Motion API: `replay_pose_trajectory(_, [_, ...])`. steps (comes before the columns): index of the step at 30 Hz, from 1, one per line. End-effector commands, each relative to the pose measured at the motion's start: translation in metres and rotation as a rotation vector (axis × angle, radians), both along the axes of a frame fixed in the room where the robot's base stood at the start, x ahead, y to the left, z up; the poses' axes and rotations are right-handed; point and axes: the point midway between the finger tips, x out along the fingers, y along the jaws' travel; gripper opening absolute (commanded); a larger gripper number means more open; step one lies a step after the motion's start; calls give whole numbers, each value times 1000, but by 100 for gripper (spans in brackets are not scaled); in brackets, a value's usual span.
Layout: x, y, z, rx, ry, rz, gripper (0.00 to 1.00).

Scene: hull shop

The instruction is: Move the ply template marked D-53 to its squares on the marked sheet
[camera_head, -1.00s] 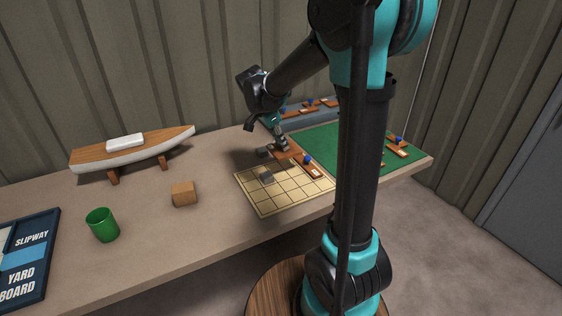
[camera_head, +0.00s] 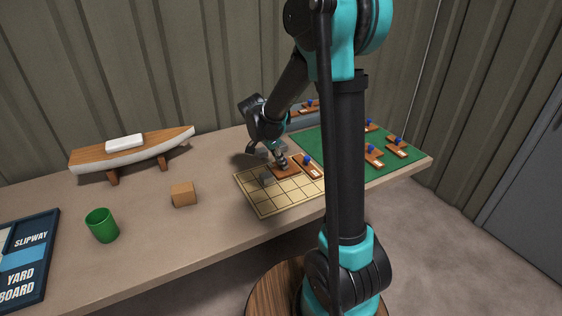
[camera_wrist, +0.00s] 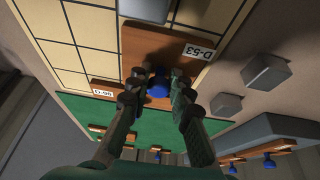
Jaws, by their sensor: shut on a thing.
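The ply template marked D-53 (camera_wrist: 172,42) is a brown piece with a white label and a blue knob (camera_wrist: 157,82). My gripper (camera_wrist: 160,88) is shut on the blue knob in the wrist view. In the head view the held template (camera_head: 287,171) is at the back edge of the marked sheet (camera_head: 262,204), a pale yellow grid. I cannot tell whether it touches the sheet. Another template, marked D-96 (camera_wrist: 103,88), lies on the sheet beside it; it also shows in the head view (camera_head: 311,171).
A green mat (camera_head: 388,174) at right holds several templates. A wooden block (camera_head: 184,194), green cup (camera_head: 102,225) and model boat (camera_head: 133,151) stand left.

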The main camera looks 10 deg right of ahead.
Motion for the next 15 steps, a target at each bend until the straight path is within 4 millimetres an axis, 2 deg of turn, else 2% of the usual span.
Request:
replay_pose_trajectory(1, [0, 0, -2, 0, 0, 0, 0])
replay_pose_trajectory(2, [0, 0, -2, 0, 0, 0, 23])
replay_pose_trajectory(6, [0, 0, -1, 0, 0, 0, 40])
replay_pose_trajectory(15, [0, 0, -1, 0, 0, 0, 41])
